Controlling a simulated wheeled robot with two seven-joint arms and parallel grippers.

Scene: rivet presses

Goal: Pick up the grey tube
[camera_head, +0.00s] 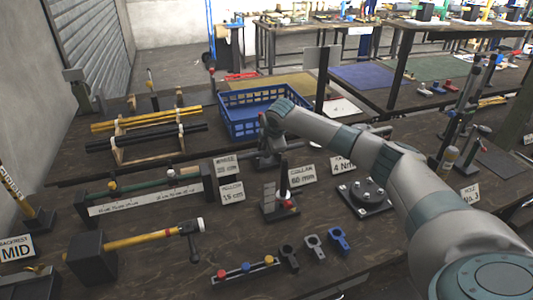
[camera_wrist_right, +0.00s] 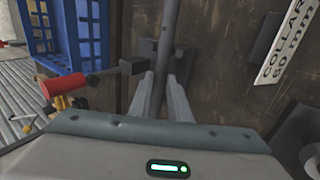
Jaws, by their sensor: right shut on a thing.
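My right gripper (camera_head: 268,156) is low over the near table, just in front of the blue crate. In the right wrist view its two fingers (camera_wrist_right: 163,92) are closed around a dark grey tube (camera_wrist_right: 168,42), which runs up and out of the top of the picture. A dark grey block (camera_wrist_right: 146,50) shows behind the tube. I cannot tell whether the tube touches it or the table. In the head view the tube cannot be made out clearly at the gripper. My left gripper is not in view.
The blue crate (camera_head: 238,120) stands just behind the right gripper. A red-ended piece (camera_wrist_right: 62,88) lies left of the fingers. The "60 mm" card (camera_head: 302,175) and a small stand (camera_head: 281,208) are close by. A rack with yellow and black rods (camera_head: 146,137) stands to the left.

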